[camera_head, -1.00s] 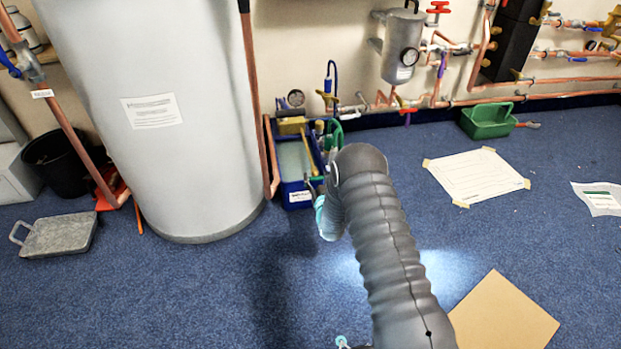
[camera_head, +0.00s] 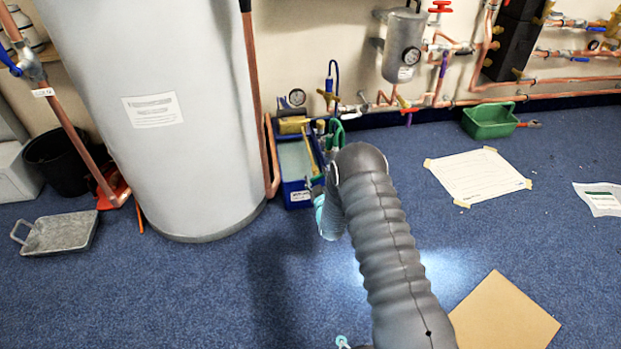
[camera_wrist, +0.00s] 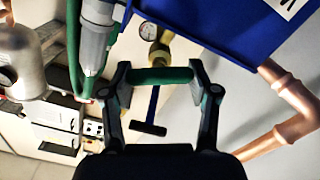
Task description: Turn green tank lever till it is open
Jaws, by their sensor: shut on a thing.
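The green lever (camera_wrist: 160,76) shows in the wrist view as a green bar lying crosswise between the two fingers. My gripper (camera_wrist: 161,80) is shut on it, with a finger at each end of the bar. The blue tank (camera_wrist: 225,25) fills the upper right of the wrist view. In the head view the blue tank (camera_head: 297,195) stands on the floor right of the big grey cylinder. My arm hides the tank's right side there, and the gripper's fingers cannot be made out. How far the lever is turned is hard to tell.
The grey cylinder (camera_head: 170,190) stands left of the tank. The blue carpet in front is mostly free.

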